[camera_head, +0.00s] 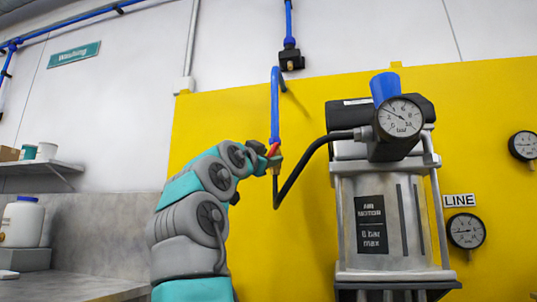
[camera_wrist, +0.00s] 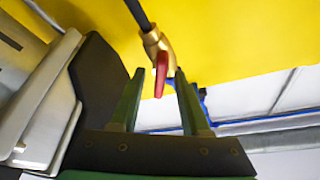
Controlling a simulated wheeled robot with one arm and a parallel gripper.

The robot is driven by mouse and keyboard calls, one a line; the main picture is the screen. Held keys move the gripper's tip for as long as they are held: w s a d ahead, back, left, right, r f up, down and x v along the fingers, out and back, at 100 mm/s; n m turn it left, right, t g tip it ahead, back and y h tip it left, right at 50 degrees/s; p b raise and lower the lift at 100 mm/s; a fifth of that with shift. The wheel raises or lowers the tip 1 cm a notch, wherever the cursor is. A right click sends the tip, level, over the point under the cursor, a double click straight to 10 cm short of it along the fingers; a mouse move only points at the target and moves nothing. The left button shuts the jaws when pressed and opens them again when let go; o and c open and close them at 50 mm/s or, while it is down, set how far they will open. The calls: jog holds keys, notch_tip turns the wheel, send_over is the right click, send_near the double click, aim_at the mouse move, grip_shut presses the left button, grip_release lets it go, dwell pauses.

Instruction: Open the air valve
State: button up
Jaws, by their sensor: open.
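The air valve is a small brass fitting (camera_wrist: 155,42) with a red lever (camera_wrist: 162,72), seen in the wrist view at top centre. In the head view the red lever (camera_head: 272,149) sits at the lower end of a blue pipe (camera_head: 275,105), in front of the yellow panel. My gripper (camera_wrist: 160,74) is open, with one green finger on each side of the red lever. The lever shows between the fingertips; I cannot tell whether either finger touches it. In the head view my arm hides most of the gripper.
A black hose (camera_head: 292,178) runs from the valve to the air motor (camera_head: 385,215), which stands close to the right with a gauge (camera_head: 400,116) on top. A line gauge (camera_head: 466,230) is at right. A grey counter (camera_head: 70,287) with a white jar (camera_head: 21,222) is at left.

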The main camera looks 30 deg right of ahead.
jog(key=shift+c, duration=0.3)
grip_shut()
jog(key=shift+n+t+y+b, duration=0.3)
jog(key=shift+n+t+b, duration=0.65)
jog(key=shift+n, duration=0.95)
jog(key=shift+s+r, duration=0.1)
jog(key=shift+s, duration=0.1)
jog(key=shift+w, duration=0.1)
jog(key=shift+n, duration=0.3)
jog(key=shift+n+t+y+b, duration=0.2)
jog(key=shift+n+t+y, duration=0.3)
jog(key=shift+n, duration=0.6)
jog(key=shift+n+t+y+b, duration=0.2)
jog(key=shift+n+t, duration=0.45)
jog(key=shift+n, duration=0.45)
